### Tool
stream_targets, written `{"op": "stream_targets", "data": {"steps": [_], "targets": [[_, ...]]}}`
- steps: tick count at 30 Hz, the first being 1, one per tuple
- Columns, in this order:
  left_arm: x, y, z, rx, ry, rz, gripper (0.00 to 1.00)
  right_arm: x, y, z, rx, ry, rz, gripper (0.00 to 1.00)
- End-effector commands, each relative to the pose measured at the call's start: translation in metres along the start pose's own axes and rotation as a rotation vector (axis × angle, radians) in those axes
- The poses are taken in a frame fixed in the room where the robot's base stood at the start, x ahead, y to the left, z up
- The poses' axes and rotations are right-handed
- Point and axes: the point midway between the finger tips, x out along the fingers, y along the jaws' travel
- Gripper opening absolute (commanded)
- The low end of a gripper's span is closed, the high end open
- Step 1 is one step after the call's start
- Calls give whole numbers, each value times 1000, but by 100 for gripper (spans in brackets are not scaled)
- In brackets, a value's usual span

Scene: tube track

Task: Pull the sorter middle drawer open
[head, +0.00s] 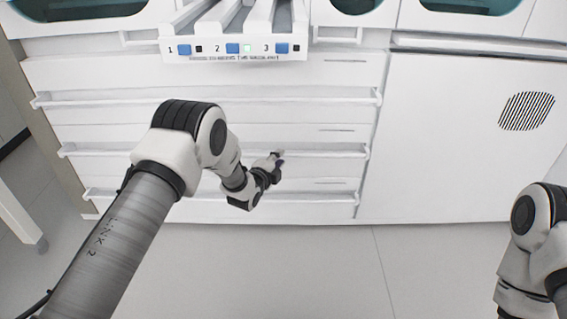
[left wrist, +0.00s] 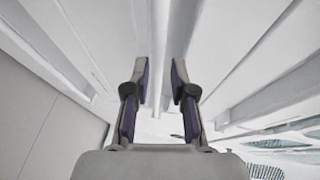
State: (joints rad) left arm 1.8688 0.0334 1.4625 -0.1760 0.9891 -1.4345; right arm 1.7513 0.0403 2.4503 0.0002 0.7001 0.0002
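The sorter's white front has three stacked drawers with long bar handles. The middle drawer's handle (head: 325,151) runs across the front, and the drawer looks shut. My left gripper (head: 279,156) is at the right half of this handle, pointing at the front. In the left wrist view the two fingers (left wrist: 161,82) are spread apart. A thin white rail (left wrist: 160,68) lies between them, and I see no clear contact with either finger. My forearm hides part of the handles in the head view. My right arm shows at the right edge, but its gripper is out of view.
The top handle (head: 300,97) is above and the bottom handle (head: 310,198) below. A tube track with blue buttons numbered 1 to 3 (head: 233,49) juts out above the drawers. A white panel with a striped vent (head: 527,111) stands to the right. The floor (head: 330,270) in front is clear.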

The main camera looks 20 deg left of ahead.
Motion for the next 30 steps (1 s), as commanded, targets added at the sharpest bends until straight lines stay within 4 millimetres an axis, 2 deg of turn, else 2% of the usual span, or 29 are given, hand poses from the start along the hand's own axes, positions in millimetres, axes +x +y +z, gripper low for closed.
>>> {"op": "stream_targets", "data": {"steps": [1,3,8,14,15,17,30], "targets": [[11,6,0,1,1,-2,25,12,0,0,2,0,0,40],[24,6,0,2,1,-3,25,18,0,0,3,1,0,40],[40,3,0,0,1,1,25,24,1,-1,5,3,1,40],[41,1,0,0,0,2,25,22,1,-1,5,3,1,40],[40,1,0,0,0,2,21,22,1,-1,5,3,1,40],[40,1,0,0,0,2,0,22,1,-1,5,3,1,40],[38,1,-1,0,0,3,0,19,1,-1,5,3,1,40]]}}
